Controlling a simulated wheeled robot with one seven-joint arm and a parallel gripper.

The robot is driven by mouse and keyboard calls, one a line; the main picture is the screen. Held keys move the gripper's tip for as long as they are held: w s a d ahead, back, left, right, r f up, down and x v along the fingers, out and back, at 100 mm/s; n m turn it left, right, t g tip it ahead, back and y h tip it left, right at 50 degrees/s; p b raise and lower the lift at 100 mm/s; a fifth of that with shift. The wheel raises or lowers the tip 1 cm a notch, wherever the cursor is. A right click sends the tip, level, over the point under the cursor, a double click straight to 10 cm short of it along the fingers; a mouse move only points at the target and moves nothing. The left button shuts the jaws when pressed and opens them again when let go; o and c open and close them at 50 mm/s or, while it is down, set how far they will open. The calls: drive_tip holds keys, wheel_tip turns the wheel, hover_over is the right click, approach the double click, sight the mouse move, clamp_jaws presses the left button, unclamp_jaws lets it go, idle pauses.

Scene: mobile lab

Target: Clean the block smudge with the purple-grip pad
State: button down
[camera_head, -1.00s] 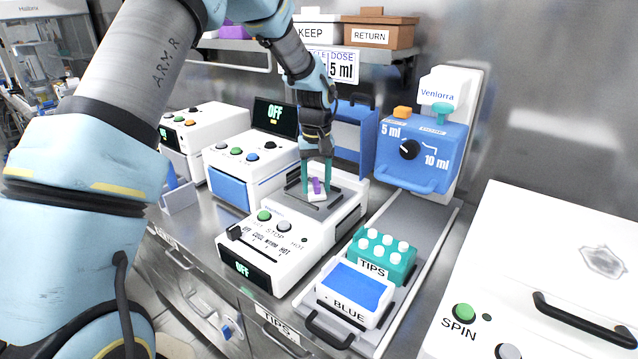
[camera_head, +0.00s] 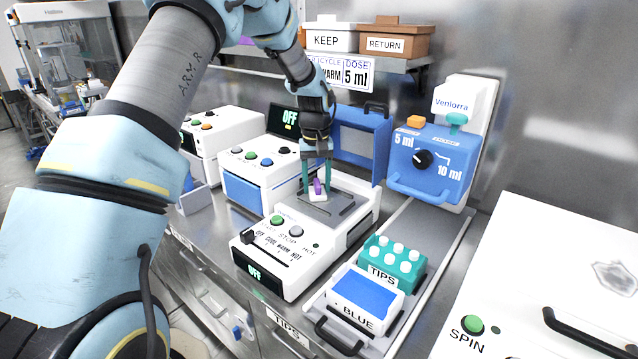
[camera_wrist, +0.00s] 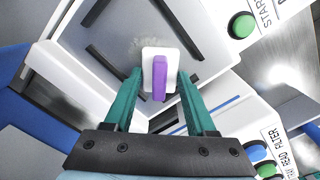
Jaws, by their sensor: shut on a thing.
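The pad is a white block with a purple grip (camera_wrist: 159,78); it also shows in the head view (camera_head: 318,188). My gripper (camera_wrist: 160,92) has teal fingers on either side of the pad and is shut on it. In the head view my gripper (camera_head: 317,175) points down over the grey plate (camera_head: 338,212) of the white block device with START and STOP buttons (camera_head: 270,243). A faint grey smudge (camera_wrist: 136,46) shows on the plate beside the pad's upper left edge in the wrist view. The pad is at or just above the plate; contact is unclear.
Dark raised bars (camera_wrist: 102,60) lie on the plate. The device's blue lid (camera_head: 362,140) stands open behind. A BLUE tray (camera_head: 352,312) and teal TIPS rack (camera_head: 412,275) stand to the right. Another white device with a blue front (camera_head: 245,193) is to the left.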

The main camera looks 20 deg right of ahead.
sight(330, 203)
drive_tip(key=shift+s+d, duration=0.35)
drive_tip(key=shift+s, duration=0.45)
drive_tip(key=shift+s+d, duration=0.35)
drive_tip(key=shift+s, duration=0.45)
drive_tip(key=shift+s+d, duration=0.35)
drive_tip(key=shift+s, duration=0.45)
drive_tip(key=shift+w, duration=0.1)
